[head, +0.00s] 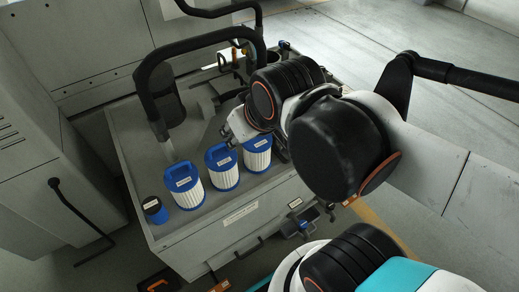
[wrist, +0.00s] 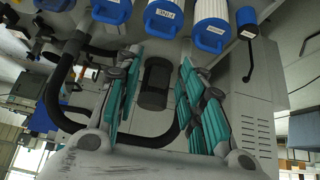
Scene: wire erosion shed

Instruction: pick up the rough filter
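Three white pleated filters with blue handled caps stand in a row on the grey bench: a left one (head: 187,190), a middle one (head: 224,172) and a right one (head: 257,158), partly covered by my arm. Their cap labels are too small to read, so I cannot tell which is the rough filter. In the wrist view, filters show along the top edge: one (wrist: 160,17), one further right (wrist: 209,25) and one at left (wrist: 111,9). My gripper (wrist: 161,62) is open and empty, its teal-padded fingers apart. In the head view my arm largely hides it.

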